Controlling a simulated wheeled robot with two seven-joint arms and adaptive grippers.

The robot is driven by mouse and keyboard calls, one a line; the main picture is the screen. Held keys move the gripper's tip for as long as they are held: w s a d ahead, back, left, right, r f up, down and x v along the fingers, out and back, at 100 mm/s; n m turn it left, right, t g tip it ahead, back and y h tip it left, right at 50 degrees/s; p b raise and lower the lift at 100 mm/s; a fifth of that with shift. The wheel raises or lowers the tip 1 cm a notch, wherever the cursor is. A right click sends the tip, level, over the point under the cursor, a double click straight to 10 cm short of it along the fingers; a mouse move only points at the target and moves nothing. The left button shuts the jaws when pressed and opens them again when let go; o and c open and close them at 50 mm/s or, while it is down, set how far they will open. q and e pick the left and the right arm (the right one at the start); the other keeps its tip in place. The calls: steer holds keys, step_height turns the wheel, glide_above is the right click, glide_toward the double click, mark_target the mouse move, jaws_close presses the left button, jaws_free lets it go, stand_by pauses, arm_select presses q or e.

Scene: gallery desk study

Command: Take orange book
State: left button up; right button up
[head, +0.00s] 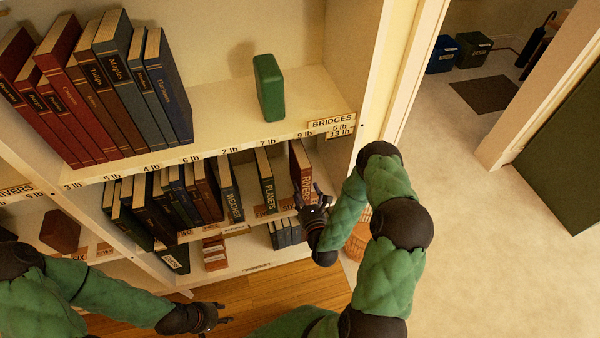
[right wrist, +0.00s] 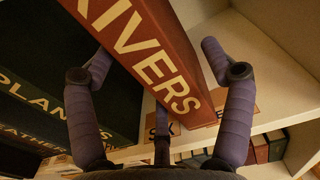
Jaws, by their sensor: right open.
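The orange-red book (head: 300,172), lettered RIVERS on its spine, stands upright at the right end of the middle shelf. It also shows large in the right wrist view (right wrist: 150,50). My right gripper (head: 316,199) is at the lower front of this book. In the right wrist view, the open fingers (right wrist: 165,95) are on either side of the spine, with a visible gap on the right side; contact on the left is unclear. My left gripper (head: 217,316) is low in front of the bookcase, away from the books, and its opening is too small to judge.
The dark PLANETS book (head: 266,180) stands left of the orange book, and the WEATHER book (head: 231,190) is further left. The upper shelf (head: 225,105) lies above, with a green block (head: 269,88). Small books (head: 284,233) stand on the shelf below. Open floor lies right.

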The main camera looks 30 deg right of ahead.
steer(key=shift+b+x, duration=0.55)
steer(key=shift+x, duration=2.1)
steer(key=shift+a, duration=0.1)
jaws_close()
steer(key=shift+w+r, duration=0.1)
